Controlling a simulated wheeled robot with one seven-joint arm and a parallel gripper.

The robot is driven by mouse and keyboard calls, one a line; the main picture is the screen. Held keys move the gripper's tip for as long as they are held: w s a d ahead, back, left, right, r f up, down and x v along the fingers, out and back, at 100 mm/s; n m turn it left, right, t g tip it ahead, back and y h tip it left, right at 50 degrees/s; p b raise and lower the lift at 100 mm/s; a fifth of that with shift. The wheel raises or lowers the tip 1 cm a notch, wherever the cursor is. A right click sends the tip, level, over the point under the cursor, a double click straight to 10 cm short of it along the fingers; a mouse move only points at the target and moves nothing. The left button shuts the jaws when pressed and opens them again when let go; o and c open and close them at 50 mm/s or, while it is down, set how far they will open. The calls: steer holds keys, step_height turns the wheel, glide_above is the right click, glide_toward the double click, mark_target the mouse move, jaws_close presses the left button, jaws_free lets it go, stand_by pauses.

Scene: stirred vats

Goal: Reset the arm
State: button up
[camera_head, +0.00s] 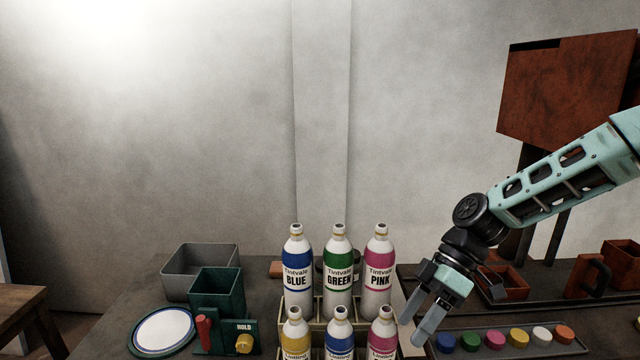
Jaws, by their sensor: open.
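My arm, teal with black joints, reaches in from the right. My gripper (411,336) points down and to the left, its two pale fingers apart with nothing seen between them. It is just right of the rack of bottles, near the pink bottle in the front row. I cannot tell whether it touches anything.
Bottles labelled blue (297,276), green (338,275) and pink (377,275) stand in a rack, with another row in front. Left are a grey bin (199,260), a green box (222,286) and a round plate (160,331). Right is a tray of coloured knobs (517,338).

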steer(key=s+a+r+m+t+h, duration=0.1)
steer(key=s+r+m+t+h, duration=0.1)
steer(key=s, duration=0.9)
steer(key=s+a+r+m+t+h+p, duration=0.1)
steer(key=s+r+m+h, duration=0.3)
steer(key=s, duration=0.6)
step_height(320, 180, up, 2)
steer(key=shift+s+r+m+t+h, duration=0.1)
steer(key=shift+s+m+t+h, duration=0.25)
steer(key=shift+m+t, duration=0.55)
steer(key=shift+a, duration=0.1)
